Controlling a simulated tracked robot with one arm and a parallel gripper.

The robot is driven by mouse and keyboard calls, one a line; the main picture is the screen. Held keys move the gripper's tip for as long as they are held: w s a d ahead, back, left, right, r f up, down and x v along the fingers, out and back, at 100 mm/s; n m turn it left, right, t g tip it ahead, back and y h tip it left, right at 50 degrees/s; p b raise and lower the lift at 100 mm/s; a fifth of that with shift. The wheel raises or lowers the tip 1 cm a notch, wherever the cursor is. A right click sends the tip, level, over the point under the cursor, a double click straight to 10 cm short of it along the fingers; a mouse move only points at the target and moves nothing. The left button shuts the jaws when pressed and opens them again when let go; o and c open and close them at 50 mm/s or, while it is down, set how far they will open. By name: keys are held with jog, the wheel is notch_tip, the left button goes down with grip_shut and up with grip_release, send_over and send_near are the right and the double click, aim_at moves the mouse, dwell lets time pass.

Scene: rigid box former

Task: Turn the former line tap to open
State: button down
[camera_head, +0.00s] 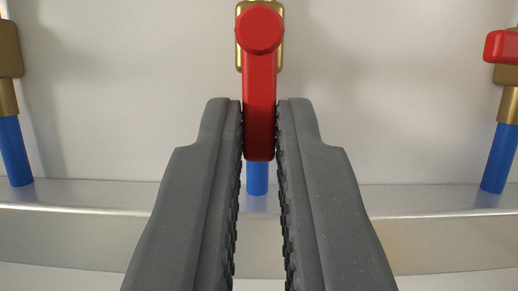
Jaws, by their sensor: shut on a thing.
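The tap straight ahead has a red lever handle (260,75) that points down from a round red hub. Its brass body (281,38) shows behind the hub, against the pale wall. A blue pipe (257,178) shows below the handle, partly hidden. My gripper (259,130) has its two dark grey fingers on either side of the lever's lower part, shut on it. The lever's lower end shows between the fingers.
Another tap with a red handle (502,47) and a blue pipe (499,157) stands at the right edge. A brass fitting (9,75) with a blue pipe (15,150) stands at the left edge. A metal ledge (100,195) runs across below.

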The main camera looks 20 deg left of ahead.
jog(key=c, duration=1.5)
grip_release()
jog(key=shift+w+d, duration=0.1)
jog(key=p+v, duration=0.1)
jog(key=v, duration=1.3)
jog(key=shift+w+r, duration=0.1)
